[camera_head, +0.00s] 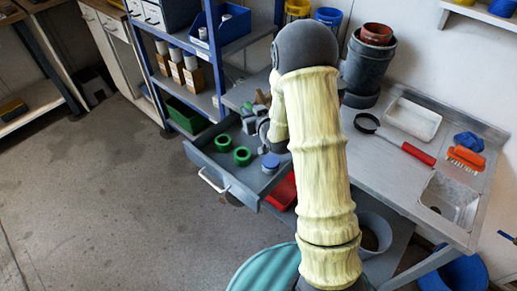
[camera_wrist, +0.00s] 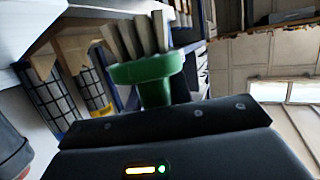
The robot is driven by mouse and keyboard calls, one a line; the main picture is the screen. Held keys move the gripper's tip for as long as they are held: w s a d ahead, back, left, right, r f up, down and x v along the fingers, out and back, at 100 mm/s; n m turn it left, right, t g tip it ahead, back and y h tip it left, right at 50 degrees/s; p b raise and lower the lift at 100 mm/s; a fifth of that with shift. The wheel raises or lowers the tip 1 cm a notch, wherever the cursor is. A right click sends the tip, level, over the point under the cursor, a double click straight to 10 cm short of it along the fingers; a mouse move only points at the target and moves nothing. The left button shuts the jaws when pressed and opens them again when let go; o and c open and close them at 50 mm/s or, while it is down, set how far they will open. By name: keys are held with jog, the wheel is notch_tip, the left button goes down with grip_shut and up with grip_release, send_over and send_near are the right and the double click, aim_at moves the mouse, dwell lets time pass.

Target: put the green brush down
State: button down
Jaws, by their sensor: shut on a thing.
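The green brush (camera_wrist: 148,72) shows in the wrist view as a green head and stem with several pale, thick tufts on top. Its lower end is hidden behind the dark body of my gripper (camera_wrist: 160,125). My gripper is shut on it. In the head view my gripper (camera_head: 266,128) is partly hidden by my arm, above the open grey drawer (camera_head: 215,173).
The drawer holds two green rings (camera_head: 242,156) and a blue-topped piece (camera_head: 271,162). Blue shelving (camera_head: 208,100) stands behind.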

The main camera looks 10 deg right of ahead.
jog(key=shift+w+d+r+n+y, duration=0.2)
jog(key=shift+d+r+n+y, duration=0.15)
jog(key=shift+r, duration=0.25)
jog(key=shift+s, duration=0.1)
jog(key=shift+f, duration=3.1)
notch_tip(320, 180, down, 4)
jog(key=shift+r+b, duration=0.1)
jog(key=shift+b, duration=0.3)
